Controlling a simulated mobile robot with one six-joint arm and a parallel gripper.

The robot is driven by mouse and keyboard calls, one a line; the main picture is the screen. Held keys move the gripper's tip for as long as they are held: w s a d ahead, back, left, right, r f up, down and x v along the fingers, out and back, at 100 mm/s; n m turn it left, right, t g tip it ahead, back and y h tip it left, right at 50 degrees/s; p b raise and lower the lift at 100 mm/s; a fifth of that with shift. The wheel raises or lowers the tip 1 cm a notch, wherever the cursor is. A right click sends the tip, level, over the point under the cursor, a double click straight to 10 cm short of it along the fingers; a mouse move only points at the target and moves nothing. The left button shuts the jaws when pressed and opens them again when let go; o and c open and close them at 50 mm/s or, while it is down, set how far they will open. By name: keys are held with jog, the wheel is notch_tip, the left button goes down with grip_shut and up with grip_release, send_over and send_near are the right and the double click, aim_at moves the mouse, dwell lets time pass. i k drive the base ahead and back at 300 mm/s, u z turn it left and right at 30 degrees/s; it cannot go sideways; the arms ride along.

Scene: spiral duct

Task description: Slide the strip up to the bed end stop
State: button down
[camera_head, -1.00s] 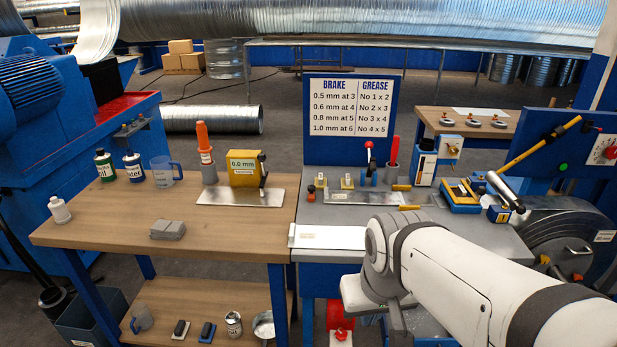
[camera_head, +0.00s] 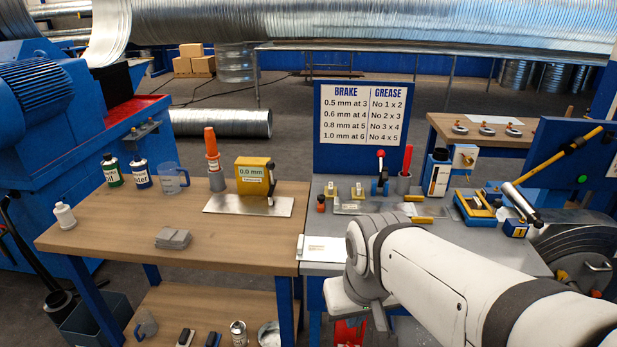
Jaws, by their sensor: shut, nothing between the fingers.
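A thin pale strip or plate (camera_head: 323,249) lies at the front left of the grey bench top (camera_head: 440,258), with a narrow white edge piece at its left end. My arm covers its right end. A second flat metal piece (camera_head: 372,209) lies farther back on the same bench top, among small fixtures. I cannot tell for certain which is the task's strip, nor pick out the bed end stop. My arm reaches in from the lower right across the bench front. I cannot make out gripper fingers; they are out of sight or hidden behind the arm.
A wooden bench (camera_head: 120,225) adjoins on the left, with a yellow gauge (camera_head: 253,176), a metal plate (camera_head: 225,205), grey blocks (camera_head: 173,238) and bottles. A blue sign (camera_head: 360,125) stands behind the grey bench. A red-knobbed lever (camera_head: 380,165) and yellow-handled fixtures crowd its back.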

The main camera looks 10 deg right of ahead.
aim_at(346, 207)
jog(key=i, duration=0.85)
